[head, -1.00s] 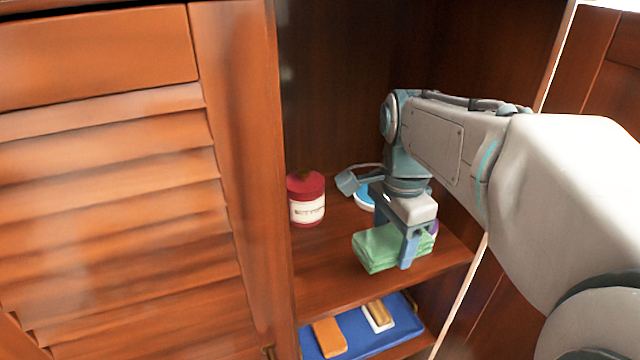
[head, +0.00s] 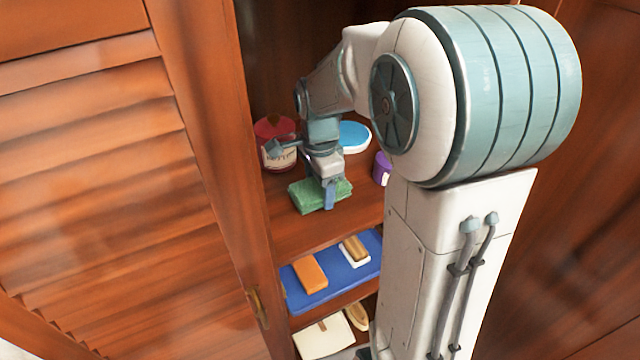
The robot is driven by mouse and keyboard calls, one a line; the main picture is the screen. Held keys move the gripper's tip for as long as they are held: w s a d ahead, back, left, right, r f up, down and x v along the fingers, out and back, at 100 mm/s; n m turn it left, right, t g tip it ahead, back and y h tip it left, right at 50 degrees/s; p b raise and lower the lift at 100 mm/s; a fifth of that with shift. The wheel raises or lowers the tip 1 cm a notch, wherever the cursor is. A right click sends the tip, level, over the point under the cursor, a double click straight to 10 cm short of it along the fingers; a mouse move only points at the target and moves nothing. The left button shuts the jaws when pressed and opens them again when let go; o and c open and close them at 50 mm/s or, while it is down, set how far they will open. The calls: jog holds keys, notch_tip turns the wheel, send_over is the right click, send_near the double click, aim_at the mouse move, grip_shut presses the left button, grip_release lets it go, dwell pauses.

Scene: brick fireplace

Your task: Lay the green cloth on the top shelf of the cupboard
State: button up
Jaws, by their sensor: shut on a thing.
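The folded green cloth (head: 305,197) is at the front of the upper visible shelf (head: 290,237) of the cupboard, in the head view. My gripper (head: 328,196) points down over it and is shut on it, with one finger showing at the cloth's near side. The other finger is hidden behind the cloth and wrist. The cloth looks level and close above or touching the shelf board; I cannot tell which.
A red labelled jar (head: 275,140) stands behind the cloth, a blue-lidded tub (head: 354,136) further right and a purple container (head: 382,168) at right. A blue tray (head: 335,275) with an orange block (head: 310,273) lies on the shelf below. The louvred door (head: 110,180) is left.

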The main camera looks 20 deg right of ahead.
jog(key=shift+f, duration=0.2)
jog(key=shift+f, duration=0.2)
jog(key=o, duration=1.1)
jog(key=shift+r, duration=0.1)
jog(key=shift+c, duration=0.2)
jog(key=shift+r, duration=0.15)
notch_tip(320, 180, up, 11)
jog(key=s+f+n+t, duration=0.1)
jog(key=s+f+n, duration=0.2)
jog(key=s+n, duration=0.4)
jog(key=s+f+n+t, duration=0.2)
jog(key=s+f+n, duration=0.1)
jog(key=s+n, duration=0.5)
jog(key=shift+s+a+n, duration=0.15)
jog(key=shift+s+n, duration=0.15)
jog(key=shift+n, duration=0.1)
